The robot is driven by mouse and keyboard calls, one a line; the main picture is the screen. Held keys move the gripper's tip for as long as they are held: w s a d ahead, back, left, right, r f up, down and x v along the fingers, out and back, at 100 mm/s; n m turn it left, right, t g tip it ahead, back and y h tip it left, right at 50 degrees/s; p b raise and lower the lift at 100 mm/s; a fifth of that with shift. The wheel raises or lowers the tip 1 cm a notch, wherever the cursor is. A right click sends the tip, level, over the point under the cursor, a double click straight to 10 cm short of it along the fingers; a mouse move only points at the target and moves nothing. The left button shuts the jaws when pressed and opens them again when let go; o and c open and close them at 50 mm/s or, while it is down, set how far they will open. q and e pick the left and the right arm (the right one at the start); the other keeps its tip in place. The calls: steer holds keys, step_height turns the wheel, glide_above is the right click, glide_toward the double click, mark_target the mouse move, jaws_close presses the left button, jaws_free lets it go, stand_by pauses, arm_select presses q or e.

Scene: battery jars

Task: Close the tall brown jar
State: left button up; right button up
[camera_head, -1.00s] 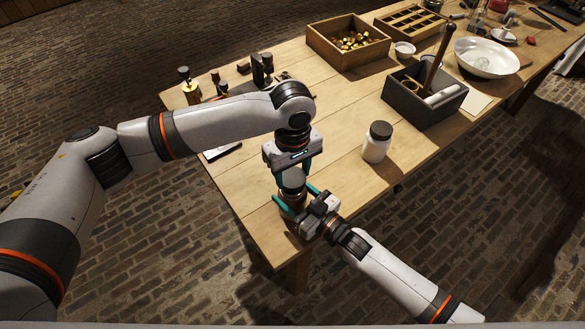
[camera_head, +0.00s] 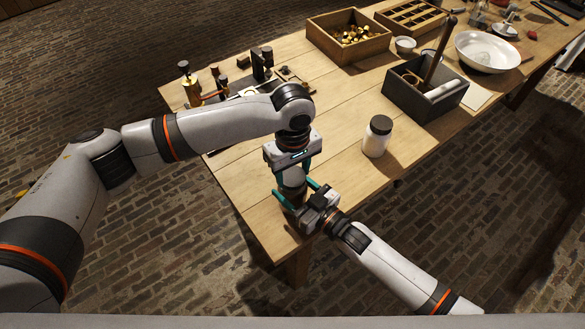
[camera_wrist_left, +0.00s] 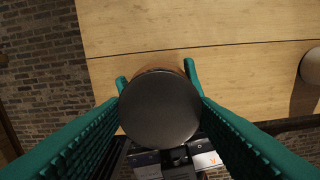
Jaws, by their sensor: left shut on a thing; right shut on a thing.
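The brown jar's dark round lid (camera_wrist_left: 160,107) fills the middle of the left wrist view, with a thin strip of brown (camera_wrist_left: 158,69) showing past its far rim. My left gripper (camera_head: 294,178) points down over the jar near the table's front corner. Its teal fingers (camera_wrist_left: 160,100) are shut on the lid, one on each side. My right gripper (camera_head: 298,197) comes in low from the right and is shut on the jar's body. Most of the jar is hidden by the grippers in the head view. Whether the lid is fully seated cannot be told.
A white jar with a dark lid (camera_head: 377,137) stands to the right. Behind it are a grey box (camera_head: 425,106), a wooden box with brass pieces (camera_head: 348,57) and a white bowl (camera_head: 487,52). Brass tools (camera_head: 191,88) stand at the back left. The table's front edge is close.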

arm_select(q)
steer(key=shift+f, duration=0.55)
